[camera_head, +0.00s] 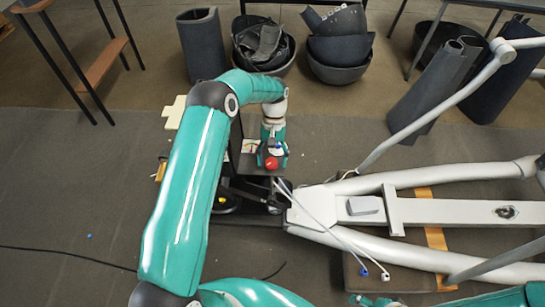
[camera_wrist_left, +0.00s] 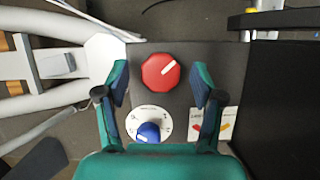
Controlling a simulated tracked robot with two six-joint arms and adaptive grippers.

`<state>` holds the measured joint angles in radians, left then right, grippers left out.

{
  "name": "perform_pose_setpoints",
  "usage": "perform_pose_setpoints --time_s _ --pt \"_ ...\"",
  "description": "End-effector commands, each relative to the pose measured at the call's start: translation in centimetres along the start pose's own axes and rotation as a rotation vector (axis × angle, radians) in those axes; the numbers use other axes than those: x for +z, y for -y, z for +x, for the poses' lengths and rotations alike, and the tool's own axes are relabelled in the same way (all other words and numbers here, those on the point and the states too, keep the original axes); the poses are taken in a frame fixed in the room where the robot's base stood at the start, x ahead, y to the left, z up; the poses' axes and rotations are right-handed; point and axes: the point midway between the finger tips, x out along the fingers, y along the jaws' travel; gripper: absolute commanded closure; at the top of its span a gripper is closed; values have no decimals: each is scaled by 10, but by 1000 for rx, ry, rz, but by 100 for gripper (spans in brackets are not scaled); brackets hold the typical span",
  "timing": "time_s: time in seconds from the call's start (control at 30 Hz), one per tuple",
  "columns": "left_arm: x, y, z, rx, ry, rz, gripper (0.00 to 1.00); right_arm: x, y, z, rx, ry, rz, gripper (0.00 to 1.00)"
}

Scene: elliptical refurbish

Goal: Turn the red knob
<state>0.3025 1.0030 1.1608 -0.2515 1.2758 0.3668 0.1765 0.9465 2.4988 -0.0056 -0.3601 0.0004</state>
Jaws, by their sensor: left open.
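The red knob (camera_wrist_left: 161,71) is round with a white pointer line that aims to the upper right in the left wrist view. It sits on a dark panel (camera_wrist_left: 180,52) and also shows in the head view (camera_head: 271,163). My left gripper (camera_wrist_left: 160,78) is open above the panel, one finger on each side of the red knob, with a gap on both sides. A blue knob (camera_wrist_left: 148,132) on a white dial lies nearer the gripper's palm. My right gripper cannot be made out; only a teal part of mine shows at the lower right of the head view.
The elliptical's light grey frame (camera_head: 450,211) extends to the right of the panel. Dark bins (camera_head: 340,50) and rolled mats (camera_head: 202,45) stand at the back. The floor on the left is mostly clear.

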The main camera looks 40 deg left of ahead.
Motion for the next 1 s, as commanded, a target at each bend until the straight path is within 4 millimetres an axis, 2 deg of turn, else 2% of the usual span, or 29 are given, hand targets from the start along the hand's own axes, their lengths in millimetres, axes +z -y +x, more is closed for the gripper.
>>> perform_pose_setpoints --time_s 0.13,0.27,0.63,0.8,1.0 --pt "-1 0 -6 0 -2 -1 32 0 0 0 0 0 0 32" --pt "-1 0 -21 1 -4 -1 32 0 0 0 0 0 0 32" --pt "-2 -1 -94 2 -4 0 32 0 0 0 0 0 0 32" --pt "-2 -1 -111 0 -2 0 32 0 0 0 0 0 0 32" --pt "-1 -1 -119 0 0 1 32 0 0 0 0 0 0 32"
